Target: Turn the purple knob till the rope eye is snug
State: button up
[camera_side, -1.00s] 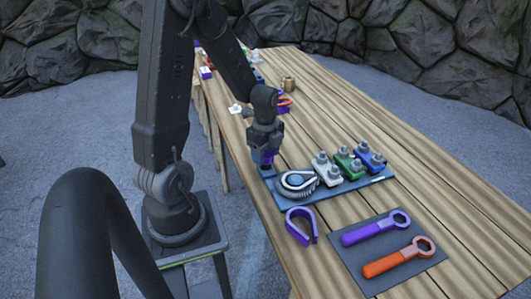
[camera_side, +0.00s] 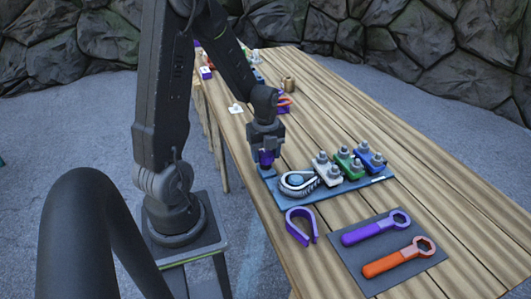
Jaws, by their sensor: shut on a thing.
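The purple knob (camera_side: 265,158) stands at the far left end of a blue board on the wooden table. My gripper (camera_side: 266,150) points down over it and is shut on it; the fingers hide part of the knob. The rope eye (camera_side: 299,184) is a pale loop around a light blue round piece on the board, just right of and nearer than the knob. Whether the loop sits tight is too small to tell.
White, green (camera_side: 346,163) and blue (camera_side: 369,157) clamp blocks with bolts stand on the board (camera_side: 335,191). A purple U-shaped piece (camera_side: 300,225) lies in front. A dark mat (camera_side: 375,285) holds a purple wrench (camera_side: 376,229) and an orange wrench (camera_side: 398,257). The table's right side is clear.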

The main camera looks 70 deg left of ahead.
aim_at(266, 153)
jog(key=o, duration=0.9)
jog(key=shift+r, duration=0.1)
notch_tip(266, 153, up, 14)
dwell(0.5)
jog(key=s+d+r+n+t, duration=0.2)
jog(key=s+d+n, duration=0.1)
jog(key=d+n, duration=0.6)
jog(key=s+d+r+n+t, duration=0.3)
jog(key=d+n, duration=0.6)
jog(key=d, duration=0.2)
jog(key=shift+r+t, duration=0.3)
